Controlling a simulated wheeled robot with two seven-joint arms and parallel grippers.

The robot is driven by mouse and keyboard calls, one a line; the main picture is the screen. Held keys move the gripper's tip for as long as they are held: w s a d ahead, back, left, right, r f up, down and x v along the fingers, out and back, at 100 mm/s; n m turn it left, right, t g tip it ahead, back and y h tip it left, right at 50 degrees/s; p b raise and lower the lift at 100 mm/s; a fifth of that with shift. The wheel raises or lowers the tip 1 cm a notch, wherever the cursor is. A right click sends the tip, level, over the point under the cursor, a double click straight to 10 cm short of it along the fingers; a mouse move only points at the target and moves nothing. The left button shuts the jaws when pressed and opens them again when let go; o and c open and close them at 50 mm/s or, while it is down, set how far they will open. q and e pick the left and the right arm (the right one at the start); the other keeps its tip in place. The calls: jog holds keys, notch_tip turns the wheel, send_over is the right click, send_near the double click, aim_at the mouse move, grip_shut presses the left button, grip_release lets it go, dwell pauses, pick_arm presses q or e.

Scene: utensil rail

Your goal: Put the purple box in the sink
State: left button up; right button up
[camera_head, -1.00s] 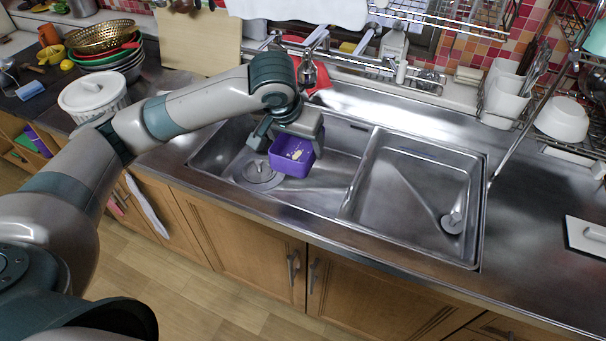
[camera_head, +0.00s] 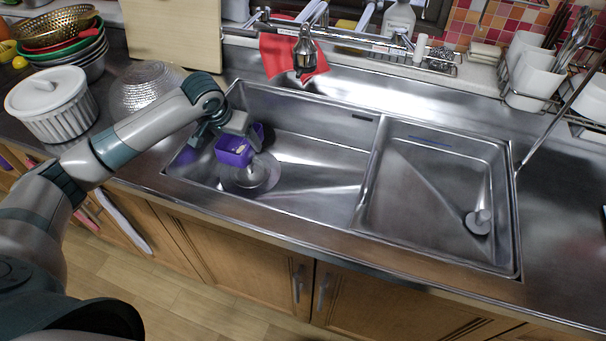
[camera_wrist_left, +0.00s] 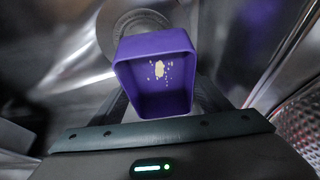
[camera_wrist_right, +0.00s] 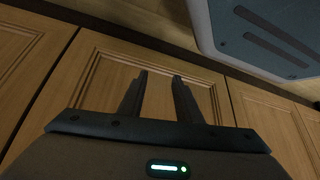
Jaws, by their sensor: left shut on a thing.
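The purple box (camera_head: 236,151) is a small open container with pale yellowish bits inside. My left gripper (camera_head: 228,138) is shut on it over the left basin of the steel sink (camera_head: 315,140). In the left wrist view the box (camera_wrist_left: 157,75) hangs between the fingers with its open side facing the camera, and the round drain shows behind it. I cannot tell whether the box touches the basin floor. My right gripper (camera_wrist_right: 158,98) shows only in its wrist view; its two fingers are apart and empty before wooden cabinet doors.
A faucet (camera_head: 304,52) and a red cloth (camera_head: 280,58) are behind the sink. A clear glass bowl (camera_head: 146,88) and a white lidded pot (camera_head: 50,104) stand to the left. The right basin (camera_head: 430,195) holds only a drain piece.

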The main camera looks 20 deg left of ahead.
pick_arm(q)
jog(key=d+f+p, duration=0.1)
jog(key=d, duration=0.5)
jog(key=w+d+p, duration=0.1)
jog(key=d, duration=0.5)
jog(key=w+d+f+p, duration=0.1)
jog(key=d, duration=0.5)
jog(key=shift+w+f, duration=0.1)
jog(key=shift+f, duration=0.6)
pick_arm(e)
jog(key=shift+s, duration=1.65)
pick_arm(q)
jog(key=shift+f+p, duration=0.15)
jog(key=shift+p, duration=0.15)
